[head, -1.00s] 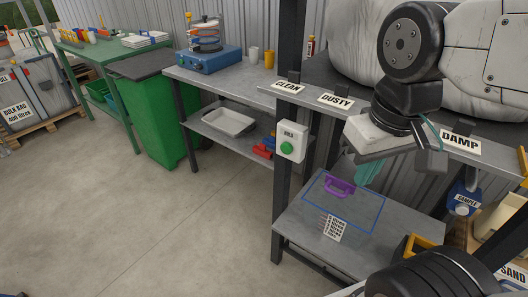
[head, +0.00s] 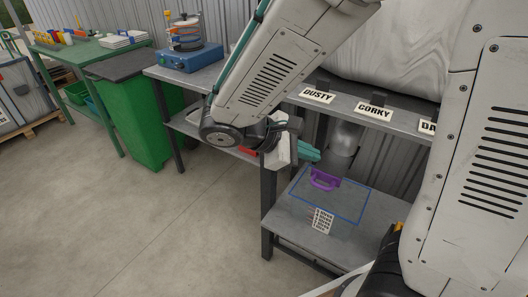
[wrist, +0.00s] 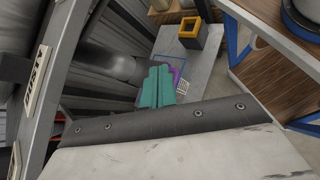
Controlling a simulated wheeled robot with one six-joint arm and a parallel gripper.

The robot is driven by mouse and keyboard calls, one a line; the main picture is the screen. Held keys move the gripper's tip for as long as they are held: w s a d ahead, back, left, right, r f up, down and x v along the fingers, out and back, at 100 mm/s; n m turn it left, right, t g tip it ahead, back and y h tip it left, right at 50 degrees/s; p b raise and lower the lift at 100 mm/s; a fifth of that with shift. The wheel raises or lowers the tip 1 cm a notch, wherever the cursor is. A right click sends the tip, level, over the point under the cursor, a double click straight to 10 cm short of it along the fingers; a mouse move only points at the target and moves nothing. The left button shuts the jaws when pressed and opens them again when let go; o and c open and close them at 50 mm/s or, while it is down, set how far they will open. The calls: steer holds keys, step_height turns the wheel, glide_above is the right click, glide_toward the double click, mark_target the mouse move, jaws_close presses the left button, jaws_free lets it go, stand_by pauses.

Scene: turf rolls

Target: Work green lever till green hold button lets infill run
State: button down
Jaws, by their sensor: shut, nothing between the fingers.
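My gripper (head: 311,155) has teal fingers, shut with nothing between them. In the head view it points right, below the upper shelf and above the lower table. In the wrist view the fingers (wrist: 157,86) stand in the middle, over the lower table. A grey, rounded spout-like cylinder (head: 345,138) hangs under the shelf, to the right of the fingers; it shows left of them in the wrist view (wrist: 108,65). The green hold button is hidden behind my wrist in the head view. I cannot make out a green lever in either view.
A purple handled tool (head: 324,179) lies in a blue outline on the lower table (head: 290,235). A large pale bag (head: 385,60) rests above the shelf with DUSTY (head: 317,95) and CORKY (head: 374,112) signs. Floor at left is clear.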

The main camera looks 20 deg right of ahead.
steer(key=w+a+f+n+t+h, duration=0.3)
steer(key=w+a+f+n+t, duration=0.6)
steer(key=a+f+n+t, duration=0.3)
steer(key=a+n, duration=0.2)
steer(key=shift+w+a+f, duration=0.15)
steer(key=shift+a+f, duration=0.05)
steer(key=shift+a, duration=0.15)
steer(key=shift+d, duration=0.1)
steer(key=x, duration=1.4)
steer(key=shift+r, duration=0.25)
steer(key=shift+x, duration=1)
steer(key=shift+r, duration=0.2)
